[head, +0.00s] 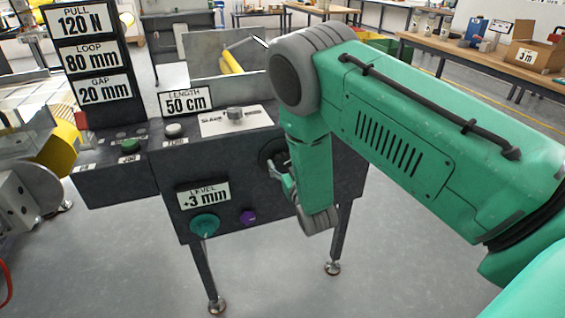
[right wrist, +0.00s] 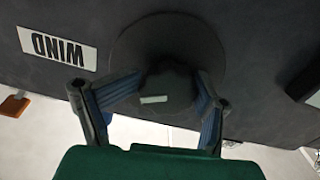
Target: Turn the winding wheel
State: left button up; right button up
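The winding wheel (right wrist: 207,45) is a dark disc on the dark machine face in the right wrist view, beside a label reading WIND. Its hub (right wrist: 168,88) carries a short pale mark. The wheel shows partly in the head view (head: 270,151), behind my right arm. My right gripper (right wrist: 170,92) has one blue-padded finger on each side of the hub, with the tips close to it. I cannot tell whether they touch it. In the head view the right gripper (head: 279,172) is at the machine front, partly hidden by the arm. My left gripper is not in view.
The machine (head: 165,205) has a LEVEL sign, a teal knob (head: 205,225) and a purple knob (head: 248,217) left of my right gripper. Signs and a green button (head: 129,145) stand farther left. A wooden bench (head: 480,58) stands behind; the floor in front is clear.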

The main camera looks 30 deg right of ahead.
jog(key=shift+w+a+r+y, duration=0.2)
jog(key=shift+a+y, duration=0.1)
jog(key=shift+a, duration=0.2)
jog(key=shift+c, duration=0.2)
jog(key=shift+a, duration=0.15)
jog(key=shift+w, duration=0.1)
jog(key=shift+c, duration=0.6)
jog(key=shift+a, duration=0.1)
jog(key=shift+c, duration=1.1)
jog(key=o, duration=1.2)
jog(key=shift+f, duration=0.15)
jog(key=shift+c, duration=0.2)
jog(key=shift+s, duration=0.35)
jog(key=v, duration=1.1)
